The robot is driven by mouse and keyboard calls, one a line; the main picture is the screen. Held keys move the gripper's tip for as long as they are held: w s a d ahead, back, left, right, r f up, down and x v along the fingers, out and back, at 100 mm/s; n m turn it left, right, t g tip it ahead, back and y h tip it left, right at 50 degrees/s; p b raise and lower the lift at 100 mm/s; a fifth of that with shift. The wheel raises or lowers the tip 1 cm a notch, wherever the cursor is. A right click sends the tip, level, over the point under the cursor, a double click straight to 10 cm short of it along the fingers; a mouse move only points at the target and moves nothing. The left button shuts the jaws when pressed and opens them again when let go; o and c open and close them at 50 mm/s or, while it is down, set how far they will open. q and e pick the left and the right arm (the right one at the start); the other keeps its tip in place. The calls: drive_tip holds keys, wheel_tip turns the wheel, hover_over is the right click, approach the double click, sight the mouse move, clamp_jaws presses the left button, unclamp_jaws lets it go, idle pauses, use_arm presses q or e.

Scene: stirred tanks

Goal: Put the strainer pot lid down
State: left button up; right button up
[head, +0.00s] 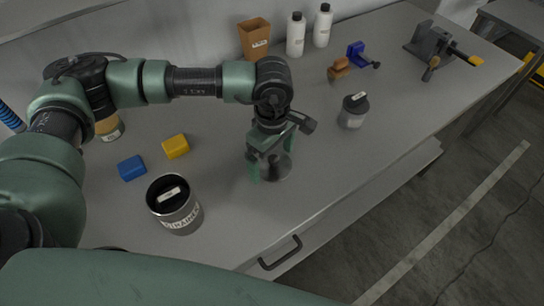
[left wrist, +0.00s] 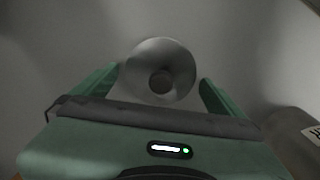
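The strainer pot (head: 181,218) is a grey metal pot with a "STRAINER" label, standing on the bench left of my left gripper. Its top looks dark, with a small white label. The strainer pot lid (head: 281,172) is a round grey metal disc that appears to lie flat on the bench. In the left wrist view the lid (left wrist: 160,55) shows its round knob between the fingers. My left gripper (head: 270,168) is over the lid, its fingers spread and apart from the knob; it also shows in the left wrist view (left wrist: 160,92). My right gripper is out of view.
A yellow block (head: 175,147) and a blue block (head: 131,168) lie behind the pot. A dark-topped canister (head: 354,111) stands right of the lid. A brown bin (head: 254,38), white bottles (head: 296,35) and a vise (head: 430,45) stand farther back. Bench between lid and canister is clear.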

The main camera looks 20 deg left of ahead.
sight(272, 157)
use_arm(q)
drive_tip(key=shift+r, duration=0.15)
wheel_tip(272, 157, up, 12)
drive_tip(key=b, duration=0.2)
idle(0.7)
